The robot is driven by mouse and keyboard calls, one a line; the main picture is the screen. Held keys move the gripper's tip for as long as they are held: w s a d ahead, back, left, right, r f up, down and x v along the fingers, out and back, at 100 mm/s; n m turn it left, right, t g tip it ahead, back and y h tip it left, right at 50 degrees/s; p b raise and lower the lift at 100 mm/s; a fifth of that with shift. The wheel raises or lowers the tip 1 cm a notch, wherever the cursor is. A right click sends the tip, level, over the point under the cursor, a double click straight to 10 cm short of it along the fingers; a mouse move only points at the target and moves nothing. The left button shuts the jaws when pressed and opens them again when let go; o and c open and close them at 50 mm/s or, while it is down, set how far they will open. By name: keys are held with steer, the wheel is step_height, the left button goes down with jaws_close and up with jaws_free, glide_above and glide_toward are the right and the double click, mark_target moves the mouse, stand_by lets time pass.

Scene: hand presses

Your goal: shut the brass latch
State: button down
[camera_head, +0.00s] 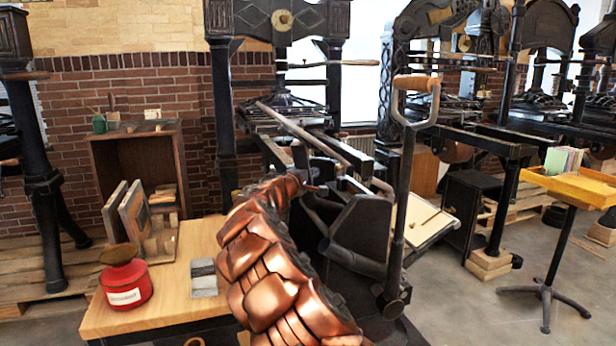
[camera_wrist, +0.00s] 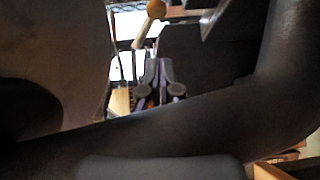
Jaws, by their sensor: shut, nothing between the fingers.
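I cannot pick out a brass latch with certainty in either view. In the wrist view, a tan ball knob (camera_wrist: 156,9) on a slim pale rod stands at the top, beyond my gripper. My gripper (camera_wrist: 160,64) is shut and empty, with its dark fingers close together and apart from the knob in the picture. In the head view, my copper-plated arm reaches up to the bed of the middle hand press (camera_head: 282,60). There the dark gripper end is hard to tell from the black ironwork. Large dark shapes hide much of the wrist view.
A crank with a wooden handle (camera_head: 416,83) stands upright to the right of my arm. A red pot (camera_head: 125,284) and grey blocks (camera_head: 203,278) are on the wooden table (camera_head: 190,245) at left. A yellow stand (camera_head: 572,186) is at right, with bare floor before it.

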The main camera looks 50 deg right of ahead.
steer(key=s+d, duration=0.2)
steer(key=d, duration=0.4)
stand_by(0.6)
steer(key=shift+s+d+r+m+y+p, duration=0.2)
steer(key=shift+d+r+m+y+p, duration=0.15)
steer(key=shift+m+y+p, duration=0.2)
steer(key=shift+d+r, duration=0.1)
steer(key=shift+r, duration=0.1)
